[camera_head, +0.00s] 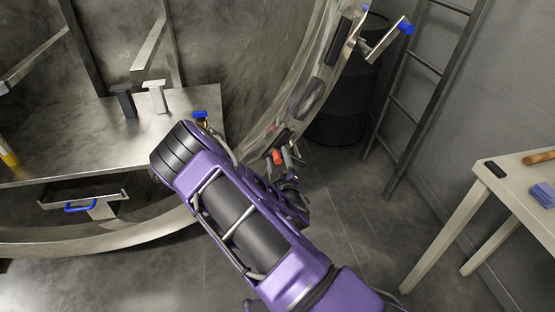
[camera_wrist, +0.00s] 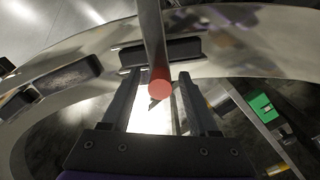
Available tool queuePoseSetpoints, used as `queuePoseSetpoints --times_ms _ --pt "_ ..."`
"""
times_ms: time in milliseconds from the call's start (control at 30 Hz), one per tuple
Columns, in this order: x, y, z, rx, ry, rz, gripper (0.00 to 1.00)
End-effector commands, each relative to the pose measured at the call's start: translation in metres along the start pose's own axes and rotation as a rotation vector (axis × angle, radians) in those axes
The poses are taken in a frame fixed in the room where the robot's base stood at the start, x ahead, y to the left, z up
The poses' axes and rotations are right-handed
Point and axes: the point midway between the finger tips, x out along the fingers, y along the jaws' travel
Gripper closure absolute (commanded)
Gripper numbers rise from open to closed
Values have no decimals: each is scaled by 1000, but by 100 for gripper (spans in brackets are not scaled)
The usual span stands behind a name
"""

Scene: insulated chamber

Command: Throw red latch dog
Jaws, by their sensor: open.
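The red latch dog is a grey bar with a round red end. In the wrist view its red end (camera_wrist: 160,89) points toward the camera, between the two fingers of my gripper (camera_wrist: 158,78). The fingers are apart, with a gap visible on each side of it; I cannot tell how deep it sits between them. In the head view the red end (camera_head: 278,157) shows at the chamber's round rim (camera_head: 305,100), just past my purple arm. My gripper is mostly hidden there behind the arm.
A blue-tipped latch (camera_head: 406,27) sticks out at the upper right. Inside the chamber is a metal shelf (camera_head: 75,150) with two upright blocks. A black barrel (camera_head: 343,110), a ladder (camera_head: 413,100) and a table (camera_head: 480,205) stand right. A green part (camera_wrist: 262,107) shows in the wrist view.

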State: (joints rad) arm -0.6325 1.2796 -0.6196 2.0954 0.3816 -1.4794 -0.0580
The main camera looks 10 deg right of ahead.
Motion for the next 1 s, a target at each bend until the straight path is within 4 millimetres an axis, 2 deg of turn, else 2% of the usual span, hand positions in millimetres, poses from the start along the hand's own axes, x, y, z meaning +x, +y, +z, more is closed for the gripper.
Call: queuePoseSetpoints --times_ms 233,267,500,600,1000 --pt "1 0 0 0 -1 0 39" --pt "1 0 0 0 -1 0 43" --pt "1 0 0 0 0 0 86" --pt "1 0 0 0 -1 0 100" --pt "0 0 0 1 -1 0 100"
